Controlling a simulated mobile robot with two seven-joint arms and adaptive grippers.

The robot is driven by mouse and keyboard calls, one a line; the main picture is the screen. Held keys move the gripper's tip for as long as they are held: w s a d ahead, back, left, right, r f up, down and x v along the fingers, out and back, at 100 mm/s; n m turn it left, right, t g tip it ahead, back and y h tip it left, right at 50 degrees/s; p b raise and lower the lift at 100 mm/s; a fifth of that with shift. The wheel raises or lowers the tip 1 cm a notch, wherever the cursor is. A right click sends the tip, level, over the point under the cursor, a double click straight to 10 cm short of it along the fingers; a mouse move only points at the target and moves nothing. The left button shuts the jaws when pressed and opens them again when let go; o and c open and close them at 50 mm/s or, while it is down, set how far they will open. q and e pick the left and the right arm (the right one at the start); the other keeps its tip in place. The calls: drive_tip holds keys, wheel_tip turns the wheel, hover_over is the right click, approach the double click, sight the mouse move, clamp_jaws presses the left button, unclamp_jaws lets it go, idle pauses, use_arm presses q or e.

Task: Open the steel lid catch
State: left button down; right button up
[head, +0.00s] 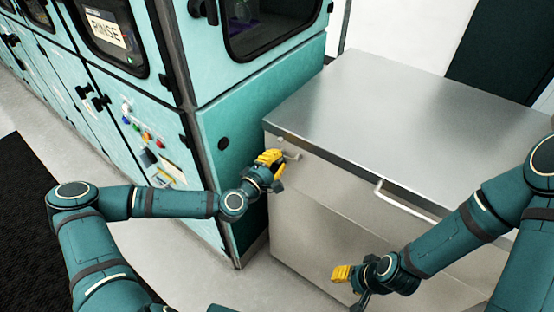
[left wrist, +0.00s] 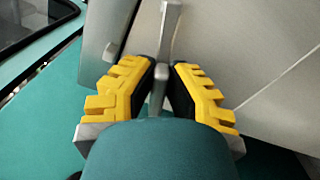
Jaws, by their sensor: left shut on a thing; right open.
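The steel lid catch (head: 291,156) is a small metal lever on the front of the steel chest (head: 330,215), near its upper left corner. My left gripper (head: 270,158) is at the catch, with its yellow fingers shut on it. In the left wrist view the catch lever (left wrist: 170,25) runs down between the two fingers (left wrist: 160,90). The chest lid (head: 400,95) lies flat and closed. My right gripper (head: 345,285) is open and empty, low in front of the chest.
A bar handle (head: 405,202) is on the front edge of the lid. A dark mat (head: 30,220) lies on the pale floor at left.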

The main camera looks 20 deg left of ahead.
use_arm(q)
drive_tip(key=c, duration=1)
unclamp_jaws()
drive_tip(key=shift+w, duration=0.1)
drive_tip(key=v, duration=1.2)
